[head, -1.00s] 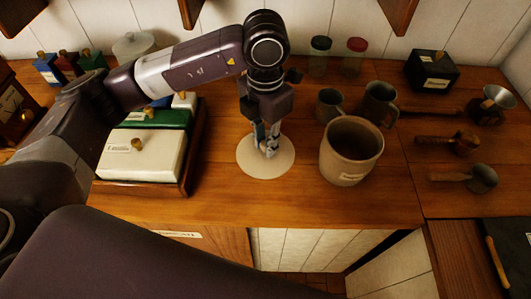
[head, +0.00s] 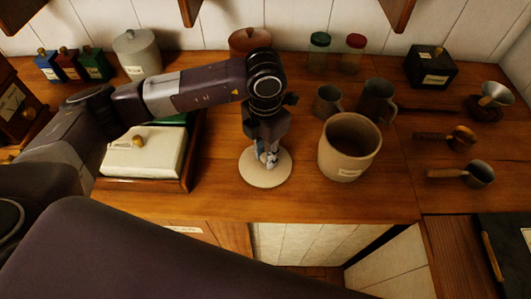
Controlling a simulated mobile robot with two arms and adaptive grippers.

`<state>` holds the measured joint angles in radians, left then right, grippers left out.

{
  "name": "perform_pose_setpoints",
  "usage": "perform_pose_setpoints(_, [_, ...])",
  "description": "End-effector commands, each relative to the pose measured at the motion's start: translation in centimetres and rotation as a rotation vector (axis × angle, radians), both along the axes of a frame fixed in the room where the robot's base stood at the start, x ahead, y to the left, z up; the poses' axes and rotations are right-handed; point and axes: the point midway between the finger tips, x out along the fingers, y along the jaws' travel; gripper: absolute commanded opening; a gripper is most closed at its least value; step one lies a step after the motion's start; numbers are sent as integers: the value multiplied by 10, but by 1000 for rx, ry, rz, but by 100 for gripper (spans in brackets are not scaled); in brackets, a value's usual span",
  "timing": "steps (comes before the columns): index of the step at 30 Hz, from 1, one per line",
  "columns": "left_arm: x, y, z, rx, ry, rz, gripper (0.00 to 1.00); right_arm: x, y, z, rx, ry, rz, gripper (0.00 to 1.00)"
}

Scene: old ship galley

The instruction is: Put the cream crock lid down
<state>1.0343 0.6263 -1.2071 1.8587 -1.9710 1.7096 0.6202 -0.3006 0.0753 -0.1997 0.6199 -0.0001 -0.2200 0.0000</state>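The cream crock lid (head: 252,174) is a pale round disc, level, over the wooden counter in front of the crock's left side. Whether it touches the counter or hangs just above it, I cannot tell. My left gripper (head: 267,157) points straight down at the lid's middle, with its fingers closed around the knob, which they mostly hide. The tan crock (head: 345,158) with a small label stands open and upright to the right, apart from the lid. My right gripper is not in view.
A wooden tray (head: 188,165) with a cream labelled box (head: 145,155) lies left of the lid. Two mugs (head: 328,101) (head: 375,103) stand behind the crock, with lidded jars (head: 319,58) farther back. Scoops (head: 472,175) lie at the right. The counter's front edge (head: 330,219) is near.

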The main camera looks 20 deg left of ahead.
Motion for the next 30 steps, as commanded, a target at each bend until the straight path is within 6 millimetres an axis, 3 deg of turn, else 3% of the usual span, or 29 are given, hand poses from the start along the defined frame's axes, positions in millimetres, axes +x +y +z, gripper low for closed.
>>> perform_pose_setpoints(3, [0, 0, 0, 0, 0, 0, 36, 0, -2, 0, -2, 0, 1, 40])
perform_pose_setpoints(15, [1, 0, 7, 0, -2, 0, 36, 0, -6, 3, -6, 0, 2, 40])
perform_pose_setpoints(30, [1, 0, 104, -1, -4, 0, 36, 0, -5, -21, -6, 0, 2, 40])
